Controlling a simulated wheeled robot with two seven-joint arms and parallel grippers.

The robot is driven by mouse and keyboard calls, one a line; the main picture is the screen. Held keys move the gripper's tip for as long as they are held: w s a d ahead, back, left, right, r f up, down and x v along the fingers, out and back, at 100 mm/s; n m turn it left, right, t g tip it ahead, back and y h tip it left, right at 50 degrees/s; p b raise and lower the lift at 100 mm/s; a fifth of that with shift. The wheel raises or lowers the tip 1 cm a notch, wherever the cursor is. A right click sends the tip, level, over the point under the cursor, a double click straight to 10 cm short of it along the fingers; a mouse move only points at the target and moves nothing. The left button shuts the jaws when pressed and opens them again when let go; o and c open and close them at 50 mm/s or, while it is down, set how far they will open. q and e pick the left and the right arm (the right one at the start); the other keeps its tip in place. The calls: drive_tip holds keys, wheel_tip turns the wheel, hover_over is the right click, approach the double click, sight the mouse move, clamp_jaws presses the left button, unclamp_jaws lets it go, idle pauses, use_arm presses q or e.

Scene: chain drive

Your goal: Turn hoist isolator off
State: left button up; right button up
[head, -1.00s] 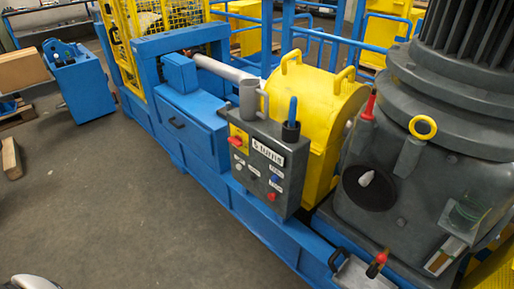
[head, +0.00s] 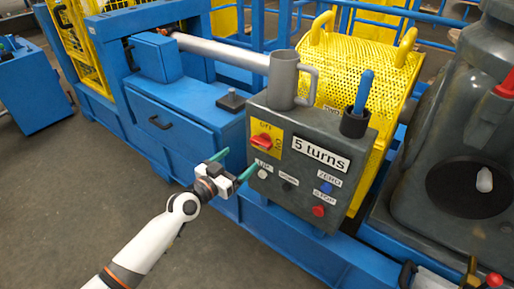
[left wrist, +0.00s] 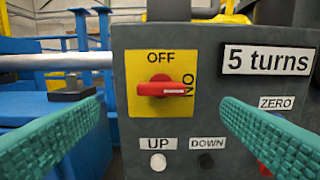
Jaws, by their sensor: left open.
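The hoist isolator is a red rotary handle (head: 262,141) on a yellow plate (head: 272,132) at the upper left of the grey control box (head: 305,185). In the left wrist view the handle (left wrist: 160,88) lies level, its white-marked end pointing right at ON. OFF is printed above it. My left gripper (head: 233,164) is open and empty, just left of the box and apart from it. In the left wrist view its green fingers stand left and right of the handle, with the handle ahead between them. My right gripper is not in view.
Below the handle are a white UP button (left wrist: 158,162) and a black DOWN button (left wrist: 206,161). A blue ZERO button (head: 326,187) and red STOP button (head: 318,211) sit to the right. A grey mug (head: 283,80) and a cup with a blue-handled tool (head: 355,123) stand on top.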

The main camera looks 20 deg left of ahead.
sight(258, 144)
use_arm(q)
drive_tip(key=b+x, duration=0.1)
drive_tip(key=x, duration=0.8)
drive_tip(key=shift+d+f, duration=0.1)
drive_tip(key=shift+w+d, duration=0.15)
drive_tip(key=shift+w, duration=0.25)
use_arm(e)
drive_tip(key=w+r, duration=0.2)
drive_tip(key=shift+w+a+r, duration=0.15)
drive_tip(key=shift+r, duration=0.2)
use_arm(q)
drive_tip(key=c, duration=1)
